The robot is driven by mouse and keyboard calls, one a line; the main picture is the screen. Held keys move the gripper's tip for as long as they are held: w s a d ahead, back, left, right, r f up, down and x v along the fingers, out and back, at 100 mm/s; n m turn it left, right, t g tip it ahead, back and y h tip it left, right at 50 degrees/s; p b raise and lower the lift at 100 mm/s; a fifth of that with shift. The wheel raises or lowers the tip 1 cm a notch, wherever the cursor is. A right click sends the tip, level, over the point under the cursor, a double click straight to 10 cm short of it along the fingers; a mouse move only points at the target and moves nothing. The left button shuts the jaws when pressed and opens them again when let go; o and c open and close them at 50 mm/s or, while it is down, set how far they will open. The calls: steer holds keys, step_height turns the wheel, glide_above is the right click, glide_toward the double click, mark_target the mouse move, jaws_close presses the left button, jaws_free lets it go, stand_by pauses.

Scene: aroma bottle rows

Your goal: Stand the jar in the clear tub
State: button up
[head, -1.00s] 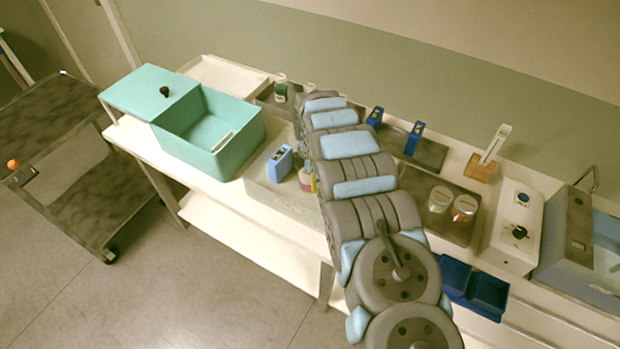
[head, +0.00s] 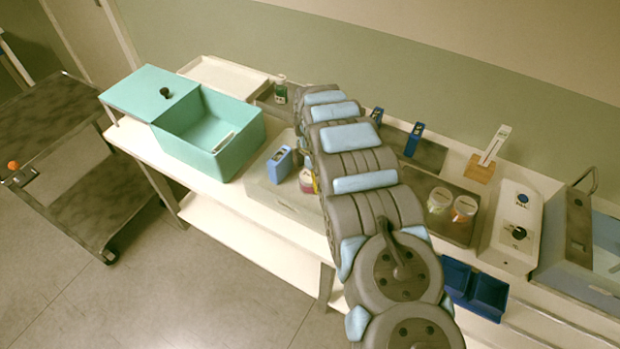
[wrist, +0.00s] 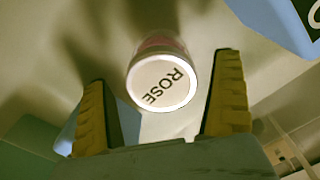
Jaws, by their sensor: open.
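A jar with a white lid marked ROSE (wrist: 163,84) and a pinkish body shows from above in the wrist view. In the head view the jar (head: 307,181) is partly covered by my arm. My gripper (wrist: 161,70) is open, its two yellow-and-black fingers to either side of the lid with gaps. A pale see-through tub (head: 268,195) is on the bench right of the teal box. The jar and a blue box (head: 279,164) appear within its outline; my arm hides its right part.
A teal open box (head: 240,150) stands at the left. A dark tray (head: 458,232) with two lidded jars (head: 452,206) is at the right. Blue boxes (head: 413,139) and a green-labelled bottle (head: 280,92) stand along the back. A blue box (wrist: 282,22) is close beside the jar.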

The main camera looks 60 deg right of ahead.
mark_target(310, 175)
step_height(310, 175, up, 10)
steer(key=shift+r+p, duration=0.2)
steer(key=shift+p, duration=0.35)
stand_by(0.4)
